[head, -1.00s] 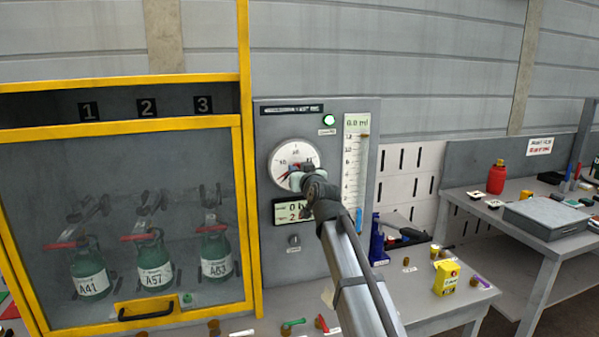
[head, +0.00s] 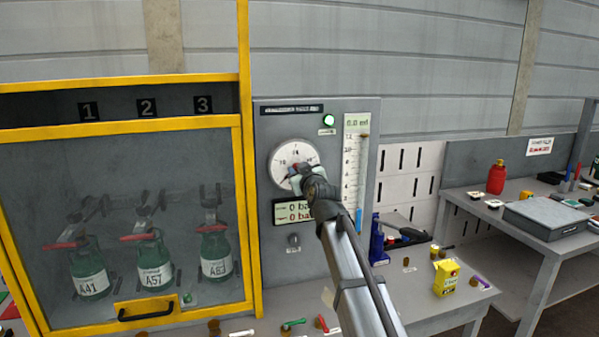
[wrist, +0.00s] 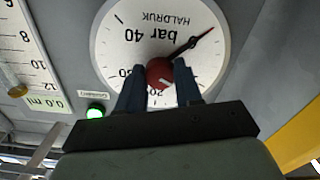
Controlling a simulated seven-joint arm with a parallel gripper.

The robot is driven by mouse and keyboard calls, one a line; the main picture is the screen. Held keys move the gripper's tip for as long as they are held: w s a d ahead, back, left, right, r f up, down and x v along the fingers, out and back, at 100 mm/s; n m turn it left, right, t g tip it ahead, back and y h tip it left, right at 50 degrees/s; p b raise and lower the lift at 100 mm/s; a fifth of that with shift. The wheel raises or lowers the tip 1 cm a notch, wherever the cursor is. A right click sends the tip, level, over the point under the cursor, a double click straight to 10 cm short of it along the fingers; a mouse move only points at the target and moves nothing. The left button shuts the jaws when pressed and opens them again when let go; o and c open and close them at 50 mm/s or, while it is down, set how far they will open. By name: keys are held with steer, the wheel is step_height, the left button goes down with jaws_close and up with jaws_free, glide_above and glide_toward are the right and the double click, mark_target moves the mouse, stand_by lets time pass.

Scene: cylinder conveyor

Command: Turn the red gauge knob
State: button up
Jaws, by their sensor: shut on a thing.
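The red gauge knob (wrist: 160,73) is at the centre of a round white dial (wrist: 150,32) marked HALDRUK and bar. In the wrist view the dial shows upside down, and a dark needle with a red tip points to the upper right. My gripper (wrist: 160,82) has its two blue fingers on either side of the knob, shut on it. In the head view my gripper (head: 299,178) covers the lower right of the dial (head: 281,158), and the knob is mostly hidden behind it.
A yellow-framed cabinet (head: 130,128) with green bottles stands left. A cluttered bench (head: 475,270) is right.

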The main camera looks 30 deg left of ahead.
steer(key=o, duration=1)
steer(key=shift+o, duration=0.2)
steer(key=shift+s+d, duration=0.1)
steer(key=v, duration=1.3)
steer(key=shift+s+d, duration=0.2)
